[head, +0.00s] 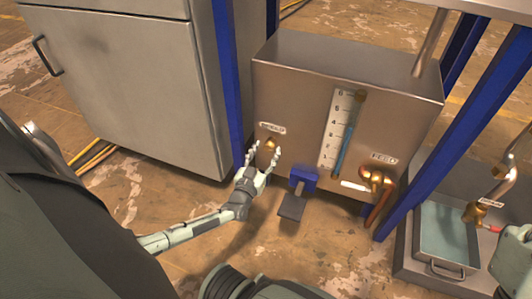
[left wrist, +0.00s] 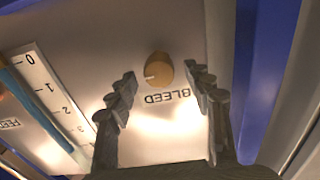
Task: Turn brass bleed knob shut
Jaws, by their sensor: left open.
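The brass bleed knob (head: 270,143) sits on the front of the steel tank (head: 300,110), just below a small label. In the left wrist view the knob (left wrist: 160,68) is round, with a short white mark at its lower left, beside the upside-down word BLEED. My left gripper (head: 265,156) is open in front of the knob. In the left wrist view, the fingers of this gripper (left wrist: 161,76) stand to either side of the knob, with visible gaps and no contact seen. My right gripper is not in view.
A level gauge (head: 342,130) and copper feed pipes (head: 375,185) are right of the knob. A blue bracket (head: 303,179) juts out below. A blue post (head: 228,80) and grey cabinet (head: 130,70) stand left. A tray (head: 446,235) sits at the right.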

